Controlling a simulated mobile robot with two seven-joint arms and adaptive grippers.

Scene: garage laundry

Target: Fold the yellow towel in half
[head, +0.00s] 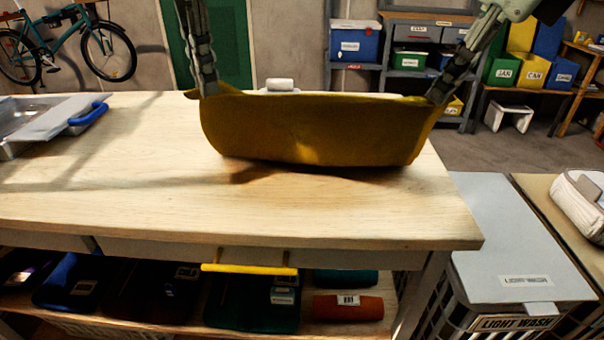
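The yellow towel (310,130) hangs between my two grippers over the right part of the wooden workbench. Its upper edge is stretched roughly level, and its lower edge hangs at or just above the bench top; I cannot tell whether it touches. My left gripper (207,92) is shut on the towel's upper left corner. My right gripper (437,98) is shut on its upper right corner. A small flap of cloth sticks out left of the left fingers. The towel hides the bench surface behind it.
A grey tray (40,122) with a blue handle stands at the far left. A white object (280,85) shows behind the towel. A lidded "light wash" hamper (515,240) stands right of the bench.

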